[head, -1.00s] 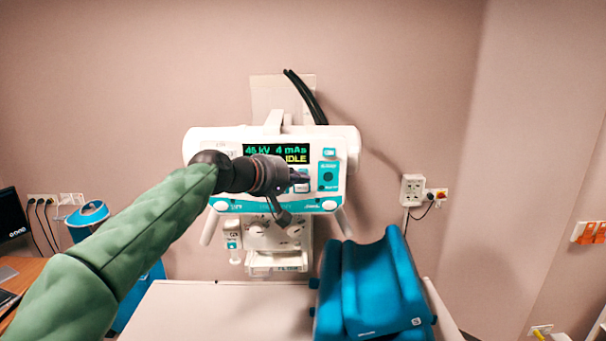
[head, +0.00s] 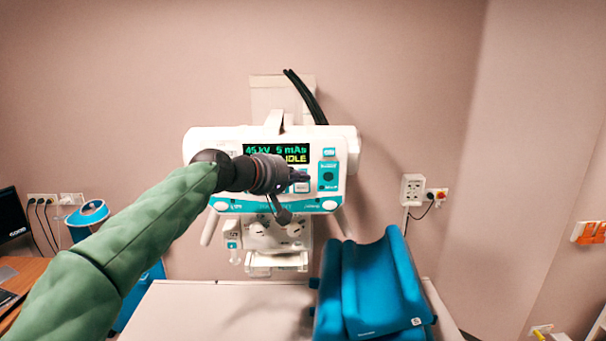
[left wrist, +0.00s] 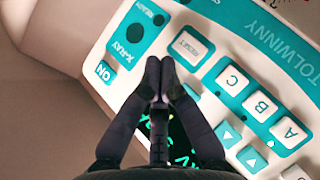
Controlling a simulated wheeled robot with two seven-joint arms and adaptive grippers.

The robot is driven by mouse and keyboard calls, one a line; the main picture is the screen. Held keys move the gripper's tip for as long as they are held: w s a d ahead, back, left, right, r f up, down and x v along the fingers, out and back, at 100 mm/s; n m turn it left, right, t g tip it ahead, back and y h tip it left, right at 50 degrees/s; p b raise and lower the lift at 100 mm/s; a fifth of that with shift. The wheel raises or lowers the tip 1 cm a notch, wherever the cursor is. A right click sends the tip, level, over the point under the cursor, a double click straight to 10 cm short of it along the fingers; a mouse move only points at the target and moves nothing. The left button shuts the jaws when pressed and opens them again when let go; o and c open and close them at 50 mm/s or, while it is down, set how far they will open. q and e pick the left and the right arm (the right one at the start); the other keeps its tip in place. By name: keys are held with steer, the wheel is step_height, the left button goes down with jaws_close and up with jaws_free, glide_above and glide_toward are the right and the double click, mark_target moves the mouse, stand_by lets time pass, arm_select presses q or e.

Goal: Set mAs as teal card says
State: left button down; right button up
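The white and teal x-ray control unit (head: 200,146) is on the far wall. Its display (head: 282,152) reads 45 kV, 5 mAs, IDLE. My left gripper (head: 306,176) is in front of the panel and hides part of its middle. In the left wrist view, the gripper (left wrist: 160,66) has its fingertips together over the panel, with nothing seen between them. Around it are a RESET button (left wrist: 189,47), A, B and C buttons (left wrist: 259,105) and teal arrow buttons (left wrist: 228,133). I cannot tell whether the fingertips touch a button. I cannot make out a teal card. My right gripper is out of view.
A pale table (head: 215,305) stands below the unit, with a blue padded cushion (head: 372,285) at its right. A wall socket (head: 412,190) with a cable is to the right. A desk with a monitor (head: 12,215) is at far left.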

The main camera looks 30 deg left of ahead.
arm_select(q)
steer(key=shift+s+d, duration=0.4)
steer(key=shift+s, duration=0.25)
steer(key=s+d, duration=0.1)
steer(key=s, duration=0.2)
steer(key=s+d, duration=0.1)
steer(key=shift+s+d, duration=0.15)
steer(key=shift+d, duration=0.15)
steer(key=shift+d, duration=0.1)
stand_by(1.9)
steer(key=shift+s+d+f+n+t+h+p, duration=0.15)
steer(key=shift+s+d+n+t+h+p, duration=0.3)
steer(key=shift+s+n+t, duration=0.45)
steer(key=shift+s+d+f+n+t+h+p, duration=0.15)
steer(key=shift+s+d+n+t+h+p, duration=0.25)
steer(key=shift+s+n+t, duration=0.4)
